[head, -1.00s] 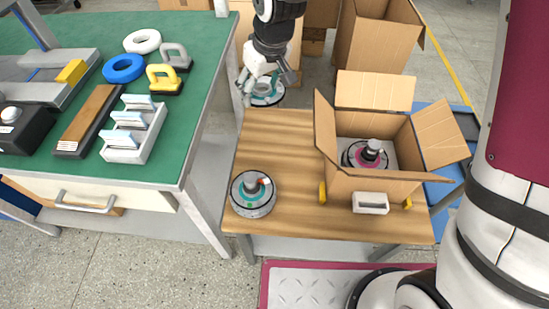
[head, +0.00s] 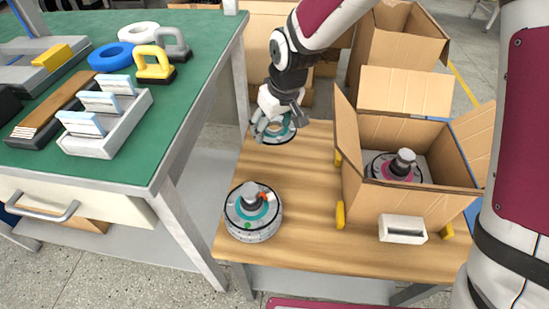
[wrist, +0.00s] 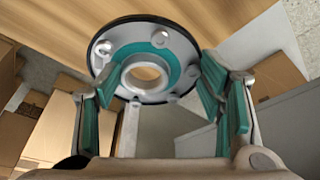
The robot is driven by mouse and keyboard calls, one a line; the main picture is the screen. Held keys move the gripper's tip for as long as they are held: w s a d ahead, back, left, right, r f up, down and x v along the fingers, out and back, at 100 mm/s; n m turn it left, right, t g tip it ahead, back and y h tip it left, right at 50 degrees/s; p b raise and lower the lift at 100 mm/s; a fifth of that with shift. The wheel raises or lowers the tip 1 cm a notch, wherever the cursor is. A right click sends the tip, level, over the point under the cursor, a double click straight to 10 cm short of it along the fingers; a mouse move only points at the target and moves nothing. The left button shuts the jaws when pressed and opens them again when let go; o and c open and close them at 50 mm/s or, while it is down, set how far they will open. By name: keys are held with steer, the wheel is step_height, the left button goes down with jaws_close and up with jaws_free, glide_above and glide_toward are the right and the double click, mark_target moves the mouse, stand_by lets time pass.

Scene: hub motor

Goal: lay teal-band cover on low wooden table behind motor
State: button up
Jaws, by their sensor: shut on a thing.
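My gripper (head: 273,128) is shut on the teal-band cover (head: 284,132), a round grey disc with a teal ring and a central hole. In the wrist view, the cover (wrist: 112,45) sits between the teal-padded fingers (wrist: 160,105). In the head view it is at the far left corner of the low wooden table (head: 308,190); I cannot tell whether it touches the top. The motor (head: 240,228), with a teal ring, an upright shaft and a small red part, stands at the table's front left. The cover is behind it, with bare wood between.
An open cardboard box (head: 372,208) on the table's right holds another motor with a magenta band (head: 376,166). A small white holder (head: 402,229) is in front of it. A green workbench (head: 190,75) with tools stands left. More cardboard boxes (head: 400,45) are behind.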

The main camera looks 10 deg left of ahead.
mark_target(270, 153)
step_height(270, 153, down, 7)
steer(key=b, duration=0.2)
steer(key=shift+f+b, duration=0.2)
steer(key=shift+b, duration=0.2)
steer(key=shift+f, duration=0.15)
steer(key=o, duration=1.2)
steer(key=shift+o, duration=0.2)
steer(key=p+v, duration=0.5)
steer(key=v, duration=0.7)
steer(key=shift+s, duration=0.1)
